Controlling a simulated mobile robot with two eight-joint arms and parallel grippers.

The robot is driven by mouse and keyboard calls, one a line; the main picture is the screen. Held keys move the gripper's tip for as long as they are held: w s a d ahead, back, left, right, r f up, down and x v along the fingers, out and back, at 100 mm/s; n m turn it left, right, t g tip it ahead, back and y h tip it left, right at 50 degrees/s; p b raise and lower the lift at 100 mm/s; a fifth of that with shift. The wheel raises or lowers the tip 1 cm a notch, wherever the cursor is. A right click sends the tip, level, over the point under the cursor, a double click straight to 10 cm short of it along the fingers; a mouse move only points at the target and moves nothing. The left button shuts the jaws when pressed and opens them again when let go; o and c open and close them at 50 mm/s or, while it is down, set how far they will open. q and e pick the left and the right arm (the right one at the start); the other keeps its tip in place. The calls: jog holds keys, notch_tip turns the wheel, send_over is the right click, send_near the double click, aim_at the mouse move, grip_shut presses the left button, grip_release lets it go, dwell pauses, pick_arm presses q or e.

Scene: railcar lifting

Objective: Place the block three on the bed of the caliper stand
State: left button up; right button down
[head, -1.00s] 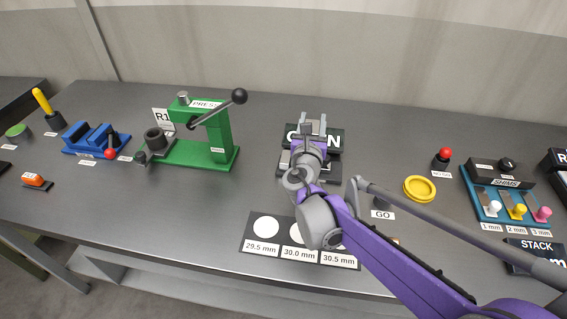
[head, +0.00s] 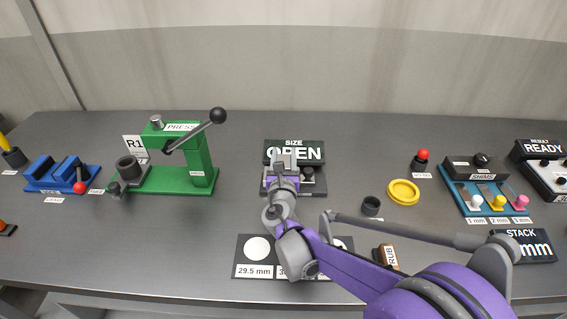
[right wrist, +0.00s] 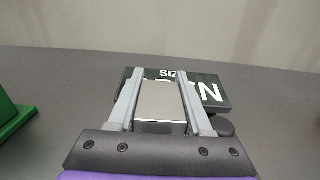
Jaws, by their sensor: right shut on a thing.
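My right gripper (head: 285,158) is over the caliper stand (head: 318,182), in front of its sign (head: 312,150) reading SIZE OPEN. In the right wrist view, my right gripper (right wrist: 160,95) is shut on a silver metal block (right wrist: 161,108), taken as block three; no number can be read on it. The block is level between the fingers, with the sign (right wrist: 212,92) just behind it. My gripper hides the stand's bed, so I cannot tell whether the block touches it. My left gripper is not in view.
A green press (head: 185,165) stands to the left. A mat with white circles (head: 246,262) lies at the front, partly under my arm. A small dark cup (head: 371,206), yellow dish (head: 403,191), red-topped button (head: 422,158) and shims rack (head: 470,200) are to the right.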

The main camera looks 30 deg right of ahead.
jog(key=shift+f, duration=1.05)
jog(key=shift+f+b, duration=0.2)
jog(key=shift+b, duration=0.1)
jog(key=shift+c, duration=1.6)
grip_release()
jog(key=shift+r, duration=0.2)
jog(key=shift+s+a, duration=0.15)
jog(key=shift+s, duration=0.05)
jog(key=v, duration=1.1)
jog(key=shift+s+p, duration=0.3)
jog(key=shift+p, duration=0.05)
